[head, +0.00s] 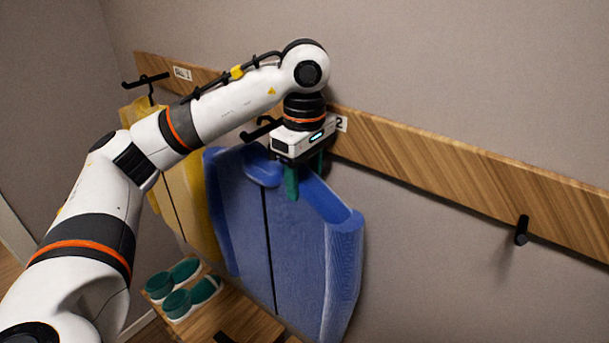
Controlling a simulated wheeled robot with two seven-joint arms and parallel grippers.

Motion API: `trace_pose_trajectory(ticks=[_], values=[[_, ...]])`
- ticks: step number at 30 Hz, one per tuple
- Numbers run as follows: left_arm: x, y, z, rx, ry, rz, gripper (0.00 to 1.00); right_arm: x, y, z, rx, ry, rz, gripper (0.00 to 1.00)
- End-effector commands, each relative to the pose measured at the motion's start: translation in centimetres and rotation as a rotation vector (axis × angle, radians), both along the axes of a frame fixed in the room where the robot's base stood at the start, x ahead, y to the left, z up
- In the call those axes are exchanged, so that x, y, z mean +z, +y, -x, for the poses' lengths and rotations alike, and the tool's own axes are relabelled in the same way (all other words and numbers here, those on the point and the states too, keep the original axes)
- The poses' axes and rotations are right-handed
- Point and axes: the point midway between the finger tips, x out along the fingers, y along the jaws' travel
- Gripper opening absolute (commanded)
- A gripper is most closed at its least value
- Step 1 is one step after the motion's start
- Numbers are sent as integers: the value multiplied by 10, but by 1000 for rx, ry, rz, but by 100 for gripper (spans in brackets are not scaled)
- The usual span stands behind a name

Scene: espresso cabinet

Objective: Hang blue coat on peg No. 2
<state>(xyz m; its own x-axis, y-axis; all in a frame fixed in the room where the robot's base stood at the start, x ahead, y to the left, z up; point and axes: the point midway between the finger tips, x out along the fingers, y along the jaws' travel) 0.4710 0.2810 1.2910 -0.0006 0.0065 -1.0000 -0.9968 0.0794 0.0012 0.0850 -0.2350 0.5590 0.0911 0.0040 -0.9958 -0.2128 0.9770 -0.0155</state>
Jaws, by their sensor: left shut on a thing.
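The blue coat (297,248) hangs upright in front of the wall, below the wooden peg rail (450,172). My left gripper (292,180) points down at the coat's collar and is shut at its top; the exact part gripped is hidden behind the fingers. The label with a 2 (341,124) shows on the rail just right of the gripper. A black peg (258,130) shows just left of the gripper, partly covered by my arm. Whether the coat's hanger touches that peg is hidden. My right gripper is not in view.
A yellow coat (186,190) hangs at the left, near a black peg (146,80), partly behind my arm and the blue coat. A bare peg (521,230) sticks out at the right. Green shoes (190,297) stand on a wooden bench (235,312) below.

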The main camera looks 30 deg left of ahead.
Motion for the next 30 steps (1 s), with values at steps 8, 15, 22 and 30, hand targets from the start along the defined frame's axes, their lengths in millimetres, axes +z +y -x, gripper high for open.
trace_pose_trajectory(ticks=[8, 15, 22, 30], values=[[1, 0, 0, 0, -2, 0, 65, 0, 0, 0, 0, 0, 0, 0], [0, 0, 0, 0, -1, 0, 76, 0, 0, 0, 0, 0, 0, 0], [6, 0, 0, 0, -2, 0, 76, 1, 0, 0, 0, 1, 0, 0], [47, 0, -1, 2, -7, -1, 76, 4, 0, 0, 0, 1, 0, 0]])
